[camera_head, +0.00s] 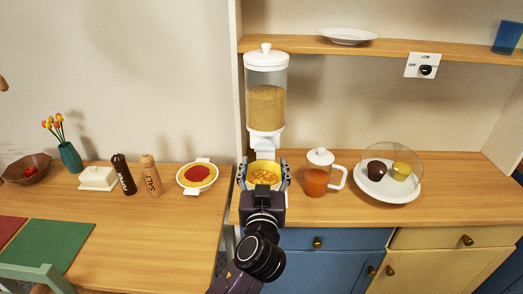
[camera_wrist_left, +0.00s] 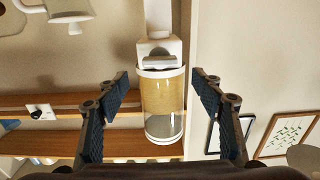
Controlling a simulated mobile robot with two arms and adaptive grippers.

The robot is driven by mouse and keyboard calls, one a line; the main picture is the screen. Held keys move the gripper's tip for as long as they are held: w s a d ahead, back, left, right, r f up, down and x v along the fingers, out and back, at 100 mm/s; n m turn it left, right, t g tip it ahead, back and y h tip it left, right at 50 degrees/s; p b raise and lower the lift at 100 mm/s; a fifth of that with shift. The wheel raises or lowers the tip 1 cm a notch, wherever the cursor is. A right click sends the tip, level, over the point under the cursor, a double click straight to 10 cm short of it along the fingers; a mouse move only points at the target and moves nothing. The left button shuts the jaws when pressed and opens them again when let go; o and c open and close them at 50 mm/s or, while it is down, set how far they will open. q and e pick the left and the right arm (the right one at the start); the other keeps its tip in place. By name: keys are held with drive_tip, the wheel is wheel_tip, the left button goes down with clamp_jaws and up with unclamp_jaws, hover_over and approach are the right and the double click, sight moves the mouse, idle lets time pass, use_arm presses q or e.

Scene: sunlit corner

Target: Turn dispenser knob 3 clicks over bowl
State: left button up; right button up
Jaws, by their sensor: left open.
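The dispenser (camera_head: 266,95) stands against the back wall, its clear hopper holding tan grains under a white lid. Its white knob housing (camera_head: 264,146) is below the hopper. The wrist view appears upside down and shows the knob (camera_wrist_left: 159,58) as a grey-white bar near the hopper's end. A yellow bowl (camera_head: 265,167) with orange-yellow pieces in it is under the spout, partly hidden by my gripper. My left gripper (camera_head: 264,165) is open and empty, its fingers either side of the bowl in the picture. In the wrist view its fingers (camera_wrist_left: 160,85) flank the dispenser without touching it. My right gripper is not in view.
A jug (camera_head: 317,181) of orange drink stands close right of the bowl. Further right is a plate with muffins under a clear dome (camera_head: 388,174). On the left are a red-filled dish (camera_head: 197,174), salt mill (camera_head: 151,176) and pepper mill (camera_head: 123,175). A shelf (camera_head: 390,47) hangs above.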

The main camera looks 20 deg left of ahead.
sight(265, 150)
use_arm(q)
drive_tip(key=p+x, duration=0.1)
drive_tip(key=x, duration=0.4)
drive_tip(key=shift+w+a+p, duration=0.15)
drive_tip(key=shift+w+p, duration=0.15)
drive_tip(key=shift+w, duration=0.15)
drive_tip(key=shift+c, duration=0.7)
drive_tip(key=c, duration=1)
